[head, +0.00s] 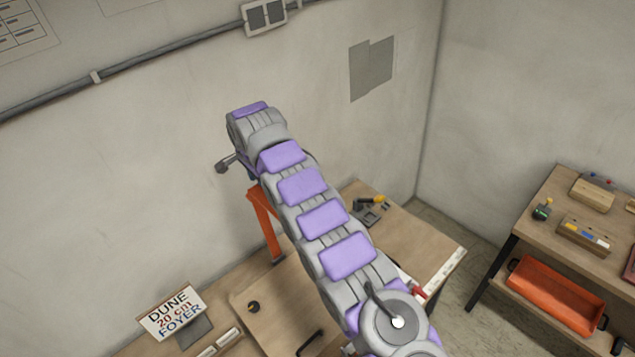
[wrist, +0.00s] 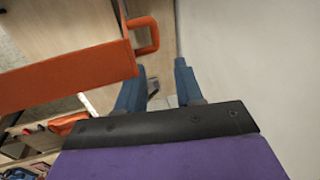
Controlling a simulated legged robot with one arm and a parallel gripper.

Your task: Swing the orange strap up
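The orange strap (head: 266,225) stands near the wall at the back of the wooden table in the head view, its upper part hidden behind my arm. In the wrist view the wide orange strap (wrist: 65,75) enters from the left and ends in a small open loop near the top middle. My gripper (wrist: 163,70) shows two blue fingers held apart, with nothing visibly clamped between them. The loop appears just above the fingertips in the picture; whether it touches them I cannot tell. In the head view my arm hides most of the gripper.
The wall is close on the right in the wrist view. On the table stand a sign (head: 173,312), a wooden board (head: 285,305) with a dark handle, and small dark parts (head: 372,210). A side bench (head: 560,205) with an orange bin (head: 555,295) stands right.

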